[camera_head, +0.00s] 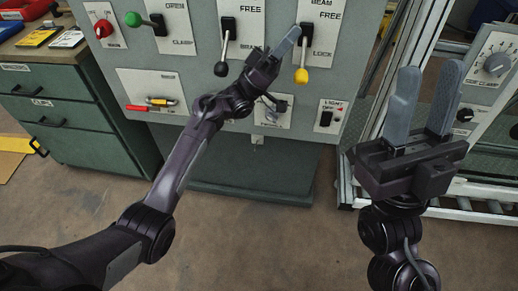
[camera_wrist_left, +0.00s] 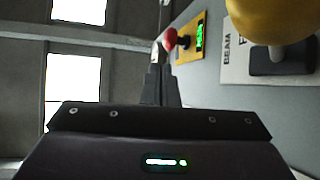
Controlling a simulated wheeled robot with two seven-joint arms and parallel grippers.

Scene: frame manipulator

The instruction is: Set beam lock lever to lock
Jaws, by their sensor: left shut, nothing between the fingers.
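The beam lock lever has a yellow knob (camera_head: 301,75) and hangs downward from its slot, on a plate marked BEAM, FREE at the top and LOCK lower down. The knob also shows large at the upper right of the left wrist view (camera_wrist_left: 270,14). My left gripper (camera_head: 292,36) is shut and empty; its fingertips are by the upper part of the lever, above and left of the knob. Contact cannot be told. In the left wrist view the closed fingers (camera_wrist_left: 158,82) point away from the knob's side. My right gripper (camera_head: 429,80) is open and empty, right of the panel.
A black-knobbed lever (camera_head: 221,69) hangs left of the beam lever, with a green-knobbed lever (camera_head: 133,19) and red knob (camera_head: 103,28) further left. A light switch (camera_head: 326,119) sits below. A green drawer cabinet (camera_head: 70,115) stands left; a metal frame stands right.

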